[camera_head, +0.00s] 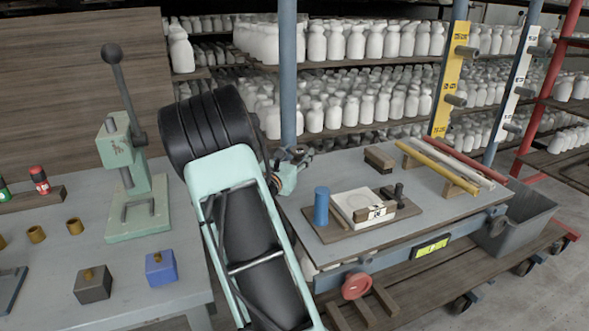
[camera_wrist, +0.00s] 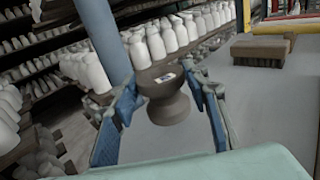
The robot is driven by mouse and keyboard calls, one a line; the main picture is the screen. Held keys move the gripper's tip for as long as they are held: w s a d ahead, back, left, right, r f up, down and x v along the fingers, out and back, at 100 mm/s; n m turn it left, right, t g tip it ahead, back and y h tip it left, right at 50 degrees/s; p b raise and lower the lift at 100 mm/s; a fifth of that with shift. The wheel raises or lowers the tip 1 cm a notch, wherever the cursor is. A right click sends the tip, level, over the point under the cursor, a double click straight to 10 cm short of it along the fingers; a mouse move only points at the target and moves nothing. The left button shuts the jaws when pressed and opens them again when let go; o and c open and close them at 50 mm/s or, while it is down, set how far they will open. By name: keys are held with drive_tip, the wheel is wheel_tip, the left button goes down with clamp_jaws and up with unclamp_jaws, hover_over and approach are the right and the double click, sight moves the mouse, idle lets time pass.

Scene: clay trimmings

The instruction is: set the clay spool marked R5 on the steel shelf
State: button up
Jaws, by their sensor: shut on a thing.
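The clay spool (camera_wrist: 168,103) is brown and waisted, with a small white label near its top whose text is too small to read. In the wrist view it is between the two blue-grey fingers of my gripper (camera_wrist: 163,84), which is shut on it. In the head view my gripper (camera_head: 290,170) is beside a blue post, at the left back corner of the grey right-hand table; the spool is not clear there. Behind are shelves (camera_head: 340,131) crowded with white bottles; I cannot tell which is the steel shelf.
A blue post (camera_head: 288,80) stands close to my gripper. The grey table (camera_head: 335,165) holds a brown block (camera_head: 379,157), a board with a blue cylinder (camera_head: 321,206), and long bars. A green press (camera_head: 135,180) stands on the left bench. A grey bin (camera_head: 515,220) is at right.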

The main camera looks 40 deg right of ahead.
drive_tip(key=shift+w+a+f, duration=0.25)
drive_tip(key=shift+a+f, duration=0.05)
drive_tip(key=shift+f, duration=0.15)
wheel_tip(320, 180, down, 3)
drive_tip(key=shift+w+f+b, duration=0.1)
drive_tip(key=shift+f+b, duration=0.05)
drive_tip(key=shift+b, duration=0.4)
drive_tip(key=o, duration=1.4)
drive_tip(key=shift+c, duration=0.2)
drive_tip(key=shift+a, duration=0.1)
drive_tip(key=p+v, duration=0.1)
drive_tip(key=v, duration=0.6)
drive_tip(key=shift+s+a, duration=0.15)
drive_tip(key=shift+s, duration=0.05)
